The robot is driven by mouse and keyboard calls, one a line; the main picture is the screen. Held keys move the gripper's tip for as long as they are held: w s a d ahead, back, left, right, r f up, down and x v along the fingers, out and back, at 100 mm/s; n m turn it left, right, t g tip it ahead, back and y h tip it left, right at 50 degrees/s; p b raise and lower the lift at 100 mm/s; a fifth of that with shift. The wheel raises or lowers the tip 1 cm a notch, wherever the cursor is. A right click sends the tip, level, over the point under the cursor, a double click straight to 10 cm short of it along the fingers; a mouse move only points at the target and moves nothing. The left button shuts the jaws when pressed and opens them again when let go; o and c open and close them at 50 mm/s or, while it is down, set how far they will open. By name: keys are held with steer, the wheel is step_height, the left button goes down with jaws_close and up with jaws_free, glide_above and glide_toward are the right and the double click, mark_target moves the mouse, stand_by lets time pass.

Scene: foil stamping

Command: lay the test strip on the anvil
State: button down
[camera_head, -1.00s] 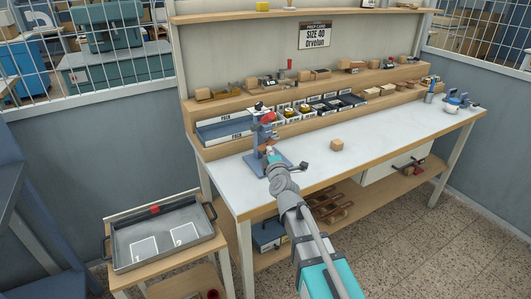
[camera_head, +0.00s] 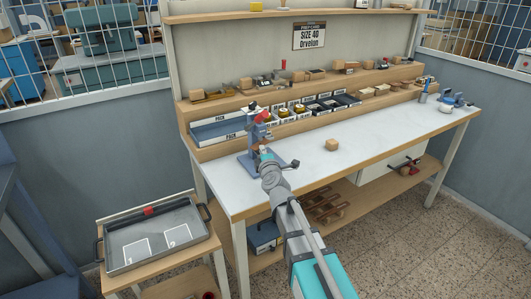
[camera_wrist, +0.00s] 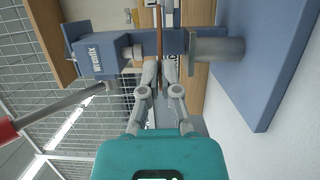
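The blue stamping press (camera_head: 253,140) stands at the left end of the workbench, and its head (camera_wrist: 100,50) also shows in the wrist view. My gripper (camera_head: 264,154) reaches into the press. In the wrist view, my gripper (camera_wrist: 161,76) has its fingertips closed on a thin brown test strip (camera_wrist: 160,42), seen edge-on. The strip lies between the press head and the grey anvil (camera_wrist: 215,50) with its wider top disc (camera_wrist: 193,58). A gap shows between strip and disc, so they look apart. In the head view my gripper hides most of the strip and anvil.
A red-knobbed press lever (camera_wrist: 50,112) sticks out near my gripper. A grey tray (camera_head: 118,262) with white outlines stands on a side table. Bins and parts line the shelves behind.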

steer(key=shift+f, duration=0.2)
steer(key=c, duration=1.1)
jaws_free()
steer(key=shift+r, duration=0.15)
